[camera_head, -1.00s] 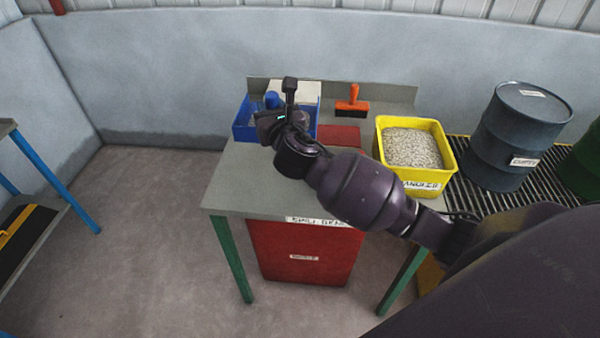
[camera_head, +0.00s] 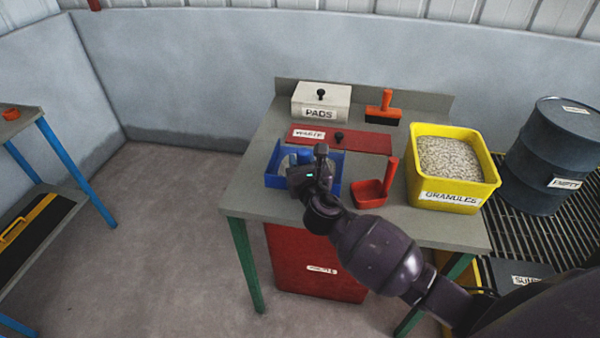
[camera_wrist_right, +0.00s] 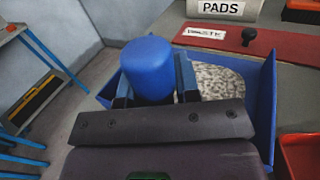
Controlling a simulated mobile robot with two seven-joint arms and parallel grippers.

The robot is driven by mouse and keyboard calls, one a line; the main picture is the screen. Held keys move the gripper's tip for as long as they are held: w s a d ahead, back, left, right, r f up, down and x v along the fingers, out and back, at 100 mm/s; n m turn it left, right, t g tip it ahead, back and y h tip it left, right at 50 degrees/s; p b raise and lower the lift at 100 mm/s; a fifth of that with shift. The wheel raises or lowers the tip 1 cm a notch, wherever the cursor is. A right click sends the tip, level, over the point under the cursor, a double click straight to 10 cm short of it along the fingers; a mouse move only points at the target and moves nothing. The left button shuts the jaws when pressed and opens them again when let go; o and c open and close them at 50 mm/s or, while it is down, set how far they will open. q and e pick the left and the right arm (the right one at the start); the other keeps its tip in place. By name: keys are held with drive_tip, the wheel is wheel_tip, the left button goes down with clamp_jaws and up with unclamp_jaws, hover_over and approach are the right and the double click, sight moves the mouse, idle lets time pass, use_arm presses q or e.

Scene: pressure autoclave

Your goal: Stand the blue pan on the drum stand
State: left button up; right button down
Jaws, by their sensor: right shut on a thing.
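My right gripper (camera_head: 308,172) is shut on a blue upright grip (camera_wrist_right: 150,68) of the blue pan (camera_head: 275,181). The pan is box-shaped, and its wall also shows in the right wrist view (camera_wrist_right: 265,112). Pale speckled granules lie inside it. The pan is over the front left of the bench; I cannot tell whether it touches the top. The gripper hides its near side. A dark slatted rack (camera_head: 512,226), apparently the drum stand, is right of the bench and carries a blue-grey drum (camera_head: 545,160). My left gripper is out of view.
A red lid (camera_head: 320,138) and a white PADS box (camera_head: 321,103) are behind the pan. A red scoop (camera_head: 370,192) and yellow granules tub (camera_head: 450,196) stand to its right. An orange brush (camera_head: 384,105) is at the back. Open floor lies left of the bench.

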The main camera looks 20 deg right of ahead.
wheel_tip(320, 180, down, 4)
drive_tip(key=shift+r+b, duration=0.1)
drive_tip(key=shift+b, duration=0.55)
drive_tip(key=shift+r, duration=0.2)
drive_tip(key=shift+f, duration=0.1)
drive_tip(key=c, duration=1.3)
unclamp_jaws()
drive_tip(key=shift+f, duration=0.1)
drive_tip(key=o, duration=0.5)
